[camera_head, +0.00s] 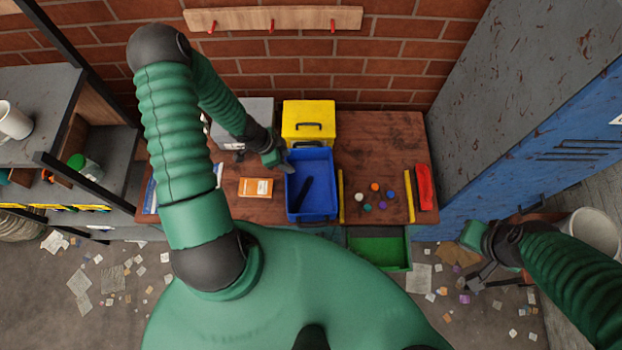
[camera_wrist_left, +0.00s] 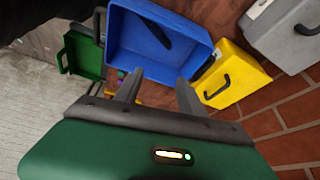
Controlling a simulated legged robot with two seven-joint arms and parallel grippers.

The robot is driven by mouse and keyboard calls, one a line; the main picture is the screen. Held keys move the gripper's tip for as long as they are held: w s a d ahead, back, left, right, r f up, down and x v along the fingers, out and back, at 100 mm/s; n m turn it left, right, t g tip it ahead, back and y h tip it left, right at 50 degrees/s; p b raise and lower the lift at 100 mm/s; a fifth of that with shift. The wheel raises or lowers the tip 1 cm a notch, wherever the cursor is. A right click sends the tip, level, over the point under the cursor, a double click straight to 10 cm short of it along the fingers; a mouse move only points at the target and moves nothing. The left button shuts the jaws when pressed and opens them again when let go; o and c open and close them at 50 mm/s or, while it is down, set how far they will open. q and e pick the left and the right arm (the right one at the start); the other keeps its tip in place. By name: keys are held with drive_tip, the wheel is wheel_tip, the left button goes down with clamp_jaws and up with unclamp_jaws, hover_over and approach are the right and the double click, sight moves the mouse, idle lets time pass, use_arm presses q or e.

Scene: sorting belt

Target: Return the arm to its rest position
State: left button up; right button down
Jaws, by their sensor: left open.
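My left gripper (camera_head: 284,164) hangs over the back left edge of the blue bin (camera_head: 330,207), with my green left arm reaching in from the left. In the left wrist view its two fingers (camera_wrist_left: 160,82) are apart with nothing between them, and the blue bin (camera_wrist_left: 122,48) lies beyond them. A black elongated object (camera_head: 301,194) lies inside the blue bin. My right gripper (camera_head: 477,277) is at the lower right, off the table and above the floor; its jaw opening is too small to tell.
On the wooden table (camera_head: 385,135) stand a yellow case (camera_head: 308,113), a grey case (camera_head: 258,108) and an orange box (camera_head: 256,187). Several coloured discs (camera_head: 375,187) lie between yellow strips. A green bin (camera_head: 378,249) is at the front. A shelf is left, a blue locker right.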

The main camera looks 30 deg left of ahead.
use_arm(q)
drive_tip(key=s+d+n+y+b, duration=0.3)
drive_tip(key=d+n+b, duration=0.6)
drive_tip(key=b, duration=1.4)
drive_tip(key=shift+s+d+g+b, duration=0.3)
drive_tip(key=shift+s+d, duration=0.7)
drive_tip(key=shift+d, duration=0.9)
